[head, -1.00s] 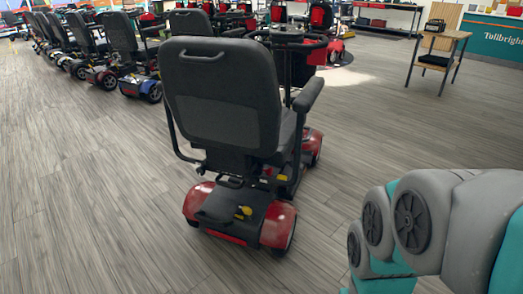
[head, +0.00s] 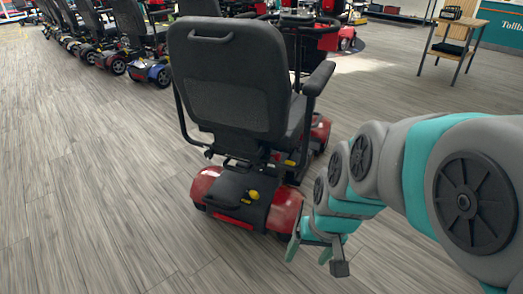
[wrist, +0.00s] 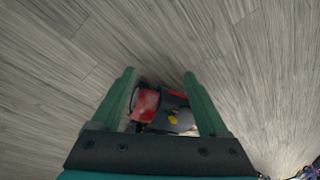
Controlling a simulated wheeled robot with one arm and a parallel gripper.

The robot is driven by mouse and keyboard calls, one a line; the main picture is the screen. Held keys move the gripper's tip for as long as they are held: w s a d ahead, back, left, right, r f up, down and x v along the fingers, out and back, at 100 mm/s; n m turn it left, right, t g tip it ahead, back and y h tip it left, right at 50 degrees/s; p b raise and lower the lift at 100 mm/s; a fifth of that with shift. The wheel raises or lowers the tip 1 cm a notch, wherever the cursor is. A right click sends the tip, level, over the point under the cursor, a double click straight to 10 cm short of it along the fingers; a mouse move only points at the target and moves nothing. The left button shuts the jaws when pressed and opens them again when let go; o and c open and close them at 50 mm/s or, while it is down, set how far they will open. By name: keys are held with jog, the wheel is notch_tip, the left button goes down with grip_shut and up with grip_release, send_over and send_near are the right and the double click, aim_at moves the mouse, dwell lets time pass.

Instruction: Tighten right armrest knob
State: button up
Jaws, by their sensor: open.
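A red mobility scooter (head: 232,120) stands in the middle of the head view, seen from behind. It has a black seat, and its right armrest (head: 319,77) is on the right side of the seat. I cannot make out the knob below that armrest. My gripper (head: 308,256) is open and empty, low beside the scooter's right rear fender and apart from the armrest. In the wrist view my gripper (wrist: 158,75) has its two green fingers spread. The scooter's red and black rear (wrist: 160,108) shows between and beyond them.
A row of scooters (head: 110,40) stands at the back left. A small wooden table (head: 455,40) with a black item on it stands at the back right. The wooden floor (head: 90,200) around the scooter is clear on the left and right.

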jog(key=w+a+f+m+t+b, duration=0.15)
jog(key=w+a, duration=0.25)
jog(key=w, duration=0.4)
jog(key=w+a+f+t, duration=0.2)
jog(key=w+a+t, duration=0.15)
jog(key=w, duration=0.55)
jog(key=w+a+f+m+t+b, duration=0.1)
jog(key=w+a+f+t, duration=0.1)
jog(key=w+a, duration=0.45)
jog(key=m+t+h+b, duration=0.2)
jog(key=t+h, duration=0.2)
jog(key=t, duration=0.2)
send_near(259, 170)
jog(key=w+a+f, duration=0.1)
jog(key=w+a, duration=0.1)
jog(key=shift+w+d+f+m+t+h, duration=0.25)
jog(key=shift+w+d+t+h, duration=0.3)
jog(key=shift+w, duration=0.45)
jog(key=shift+w+d+f+m+t+h, duration=0.1)
jog(key=shift+w+d+f+t+h, duration=0.25)
jog(key=shift+w+h, duration=0.55)
jog(key=shift+w+d+f+m+t+h, duration=0.25)
jog(key=shift+w+d+h, duration=0.3)
jog(key=shift+w, duration=0.5)
grip_shut()
